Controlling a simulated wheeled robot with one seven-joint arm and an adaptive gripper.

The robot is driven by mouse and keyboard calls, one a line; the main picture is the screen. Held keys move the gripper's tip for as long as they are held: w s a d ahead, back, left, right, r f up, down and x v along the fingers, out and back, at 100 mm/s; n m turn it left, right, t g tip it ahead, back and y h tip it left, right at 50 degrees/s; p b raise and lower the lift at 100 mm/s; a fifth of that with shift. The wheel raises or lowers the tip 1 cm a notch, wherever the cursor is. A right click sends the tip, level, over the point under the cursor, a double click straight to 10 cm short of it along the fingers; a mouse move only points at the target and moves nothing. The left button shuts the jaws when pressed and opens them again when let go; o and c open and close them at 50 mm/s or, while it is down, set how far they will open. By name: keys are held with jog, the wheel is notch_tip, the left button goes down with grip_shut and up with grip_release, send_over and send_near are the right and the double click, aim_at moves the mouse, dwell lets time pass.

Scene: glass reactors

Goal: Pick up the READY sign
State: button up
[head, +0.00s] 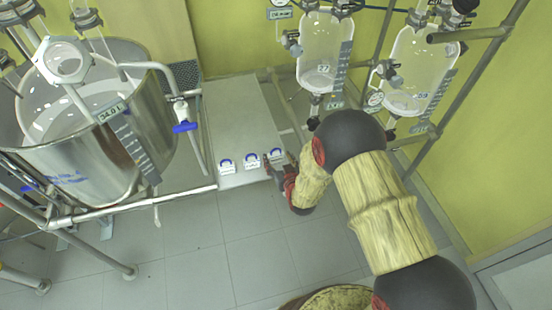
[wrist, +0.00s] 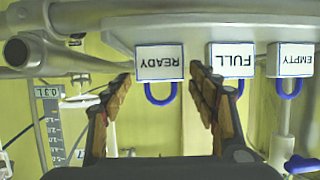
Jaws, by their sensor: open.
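The READY sign (wrist: 160,63) is a white card with black letters and a blue loop handle. It shows upside down in the wrist view, and in the head view it is the rightmost sign (head: 277,155) at the shelf's front edge. My gripper (wrist: 160,82) is open, with one finger on each side of the READY sign and its loop, and clear gaps show beside the loop. In the head view my gripper (head: 280,169) is right at this sign and partly covers its lower right. I cannot tell whether the fingers reach past it in depth.
All stand on a grey shelf (head: 240,115). A steel vessel (head: 150,110) is left; glass reactors (head: 325,50) and metal poles are behind and right.

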aim_at(277, 157)
jog(key=shift+b+x, duration=0.3)
jog(key=shift+x, duration=1.2)
jog(key=shift+s+f, duration=0.1)
jog(key=shift+f, duration=0.05)
jog(key=shift+c, duration=1.3)
jog(key=c, duration=0.7)
